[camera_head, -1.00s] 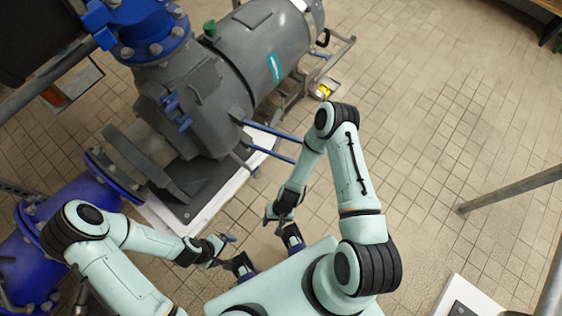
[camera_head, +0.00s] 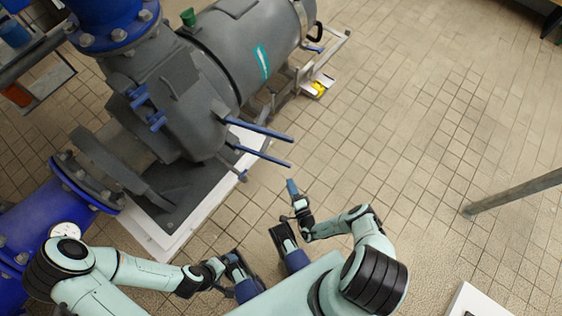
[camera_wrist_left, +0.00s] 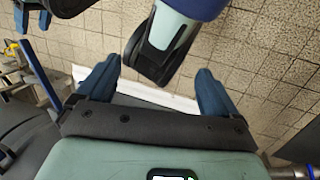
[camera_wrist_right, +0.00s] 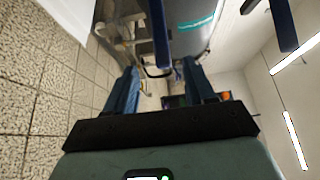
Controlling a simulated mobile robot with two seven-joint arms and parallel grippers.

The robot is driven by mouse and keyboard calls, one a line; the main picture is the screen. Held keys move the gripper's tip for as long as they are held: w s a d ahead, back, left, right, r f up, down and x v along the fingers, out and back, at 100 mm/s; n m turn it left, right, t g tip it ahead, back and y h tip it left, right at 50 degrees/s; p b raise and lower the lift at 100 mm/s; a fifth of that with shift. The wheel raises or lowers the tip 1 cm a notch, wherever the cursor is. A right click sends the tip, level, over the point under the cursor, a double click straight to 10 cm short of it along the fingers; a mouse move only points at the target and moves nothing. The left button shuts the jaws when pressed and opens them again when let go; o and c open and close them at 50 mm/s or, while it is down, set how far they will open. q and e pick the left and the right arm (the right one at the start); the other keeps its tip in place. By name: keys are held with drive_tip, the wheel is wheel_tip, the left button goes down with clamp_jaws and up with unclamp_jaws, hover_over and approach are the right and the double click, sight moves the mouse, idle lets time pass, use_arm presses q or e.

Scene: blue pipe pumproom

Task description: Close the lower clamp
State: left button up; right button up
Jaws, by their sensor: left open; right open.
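Two blue lever bars stick out from the grey pump body in the head view, an upper bar (camera_head: 262,131) and a lower bar (camera_head: 265,157). Both point right, away from the pump. I cannot tell for sure which belongs to the lower clamp. My right gripper (camera_head: 291,186) is open and empty, just below and right of the lower bar's end, apart from it. In the right wrist view, a blue bar (camera_wrist_right: 160,35) stands beyond and between the open fingers, with another (camera_wrist_right: 284,25) at upper right. My left gripper (camera_wrist_left: 156,85) is open and empty, low beside my base.
The grey pump (camera_head: 185,110) stands on a white plinth (camera_head: 150,235), with blue pipes (camera_head: 35,215) to its left. A small frame with a yellow part (camera_head: 319,88) is behind. A metal rail (camera_head: 515,192) is at right. The tiled floor between is clear.

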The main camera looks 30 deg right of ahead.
approach(279, 162)
drive_tip(key=w+f, duration=0.1)
drive_tip(key=w, duration=0.2)
use_arm(q)
drive_tip(key=shift+t+y, duration=0.3)
drive_tip(key=shift+t, duration=0.4)
drive_tip(key=shift+w+a+f+b, duration=0.35)
drive_tip(key=shift+w+f+b, duration=0.15)
drive_tip(key=shift+w, duration=0.2)
drive_tip(key=shift+w+a+f+b, duration=0.4)
drive_tip(key=shift+w+f, duration=0.25)
drive_tip(key=shift+w, duration=0.1)
drive_tip(key=shift+w+a+f+b, duration=0.3)
drive_tip(key=shift+w+f+b, duration=0.2)
drive_tip(key=shift+w, duration=0.2)
use_arm(e)
drive_tip(key=shift+w+d+f, duration=0.1)
drive_tip(key=shift+w+d, duration=0.15)
drive_tip(key=shift+w, duration=1)
drive_tip(key=shift+w+d+f, duration=0.1)
drive_tip(key=shift+w+d, duration=0.2)
drive_tip(key=shift+w, duration=0.9)
drive_tip(key=shift+w+d, duration=0.25)
drive_tip(key=shift+w, duration=1)
drive_tip(key=shift+c, duration=0.3)
clamp_jaws()
